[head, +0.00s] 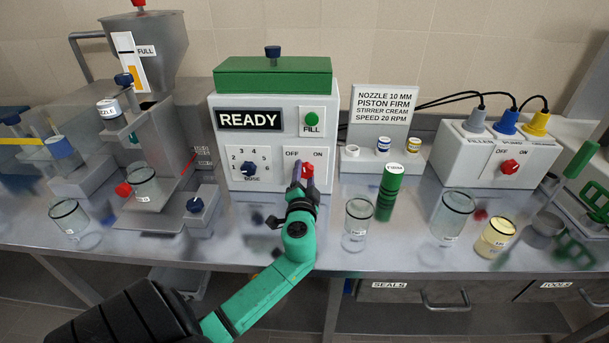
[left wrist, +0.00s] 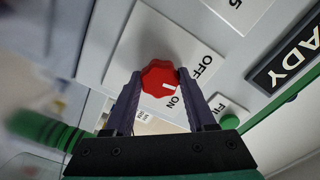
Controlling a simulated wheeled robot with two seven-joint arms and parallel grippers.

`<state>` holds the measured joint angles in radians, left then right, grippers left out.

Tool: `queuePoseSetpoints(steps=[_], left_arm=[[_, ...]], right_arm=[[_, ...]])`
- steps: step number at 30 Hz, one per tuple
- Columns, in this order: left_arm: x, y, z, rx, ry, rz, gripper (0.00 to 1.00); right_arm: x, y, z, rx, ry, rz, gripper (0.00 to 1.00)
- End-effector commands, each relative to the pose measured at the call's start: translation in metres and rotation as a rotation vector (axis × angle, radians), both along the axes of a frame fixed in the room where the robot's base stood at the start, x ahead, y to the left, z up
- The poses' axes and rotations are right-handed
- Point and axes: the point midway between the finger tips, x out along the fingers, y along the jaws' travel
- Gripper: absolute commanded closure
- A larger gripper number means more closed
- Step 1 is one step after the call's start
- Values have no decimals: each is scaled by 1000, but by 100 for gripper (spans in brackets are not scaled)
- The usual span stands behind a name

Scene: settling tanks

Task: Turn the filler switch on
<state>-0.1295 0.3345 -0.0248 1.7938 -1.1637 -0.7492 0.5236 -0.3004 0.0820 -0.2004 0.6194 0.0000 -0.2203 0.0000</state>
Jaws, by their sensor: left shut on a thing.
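The filler's control box (head: 224,170) is white with a green top, a lit READY display (head: 249,119), a green FILL button (head: 312,117) and a DOSE dial (head: 249,169). Its red switch knob (head: 308,171) sits under the OFF and ON labels, partly hidden by my left gripper (head: 301,178). In the left wrist view the red knob (left wrist: 159,78) is between the two fingers of my left gripper (left wrist: 160,88), which is shut on it. The knob's white mark points between the OFF and ON labels. My right gripper is not in view.
A green cylinder (head: 389,192) and a glass beaker (head: 357,222) stand right of my left gripper. Another box (head: 465,160) with plugs has its own red OFF/ON switch (head: 509,166). A hopper machine (head: 156,55) stands at left. A sign (head: 384,108) stands behind.

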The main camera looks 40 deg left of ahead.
Motion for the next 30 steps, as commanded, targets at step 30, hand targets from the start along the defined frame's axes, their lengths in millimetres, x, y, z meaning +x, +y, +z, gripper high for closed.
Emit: queuePoseSetpoints(steps=[30], left_arm=[[0,-1,0,616,472,-3,100]], right_arm=[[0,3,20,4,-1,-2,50]])
